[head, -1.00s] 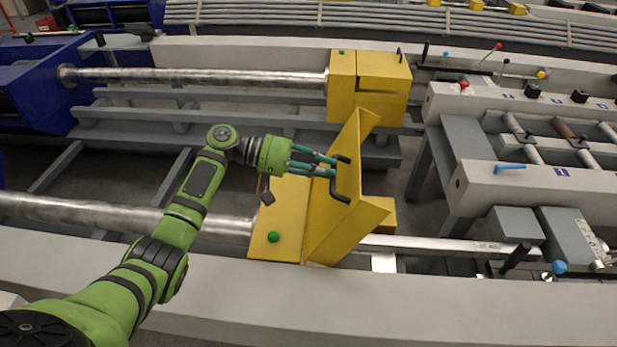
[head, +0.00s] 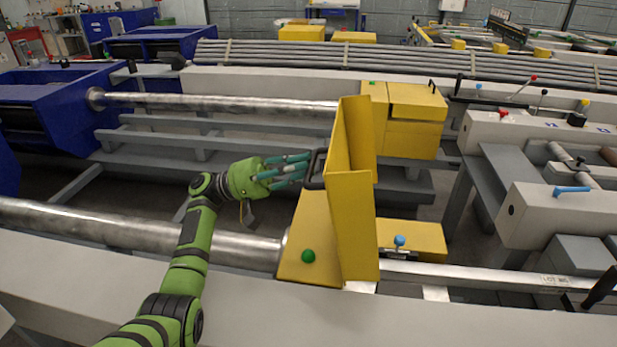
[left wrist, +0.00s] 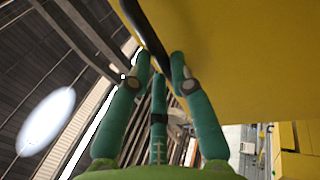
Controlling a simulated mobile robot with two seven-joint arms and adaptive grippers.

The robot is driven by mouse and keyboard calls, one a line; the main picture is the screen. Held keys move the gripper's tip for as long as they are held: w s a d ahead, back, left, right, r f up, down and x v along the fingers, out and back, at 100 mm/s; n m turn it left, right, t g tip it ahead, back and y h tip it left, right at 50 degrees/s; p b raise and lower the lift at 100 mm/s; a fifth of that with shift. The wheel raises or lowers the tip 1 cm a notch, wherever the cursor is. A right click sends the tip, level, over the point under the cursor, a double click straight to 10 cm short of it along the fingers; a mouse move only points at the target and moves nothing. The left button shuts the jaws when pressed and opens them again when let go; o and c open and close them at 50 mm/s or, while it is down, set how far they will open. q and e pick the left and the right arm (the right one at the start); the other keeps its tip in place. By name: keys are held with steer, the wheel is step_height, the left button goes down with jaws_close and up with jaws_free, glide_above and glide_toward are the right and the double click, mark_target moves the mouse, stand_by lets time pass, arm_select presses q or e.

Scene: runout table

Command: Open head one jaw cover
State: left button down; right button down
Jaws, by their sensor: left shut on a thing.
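The near jaw cover (head: 352,225) is a yellow folded plate, standing upright on the near yellow head (head: 310,238). Its black handle (head: 316,168) is on the left side of the cover. My left gripper (head: 306,167) is shut on this handle; in the left wrist view its teal fingers (left wrist: 160,75) close around the black bar (left wrist: 148,38) beside the yellow plate. To the right of the cover, a yellow block with a blue knob (head: 400,240) shows. A green button (head: 308,256) is on the head's front left. My right gripper is not in view.
A second yellow head (head: 410,112) stands farther back with its cover down. Steel bars (head: 220,102) run left to blue housings (head: 60,110). A grey bench with levers (head: 560,205) stands at right. A grey beam (head: 400,318) crosses the front.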

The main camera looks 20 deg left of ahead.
arm_select(q)
steer(key=shift+a, duration=0.2)
stand_by(0.3)
steer(key=c, duration=1.1)
jaws_free()
steer(key=shift+f, duration=0.1)
steer(key=v, duration=1.2)
steer(key=shift+d, duration=0.1)
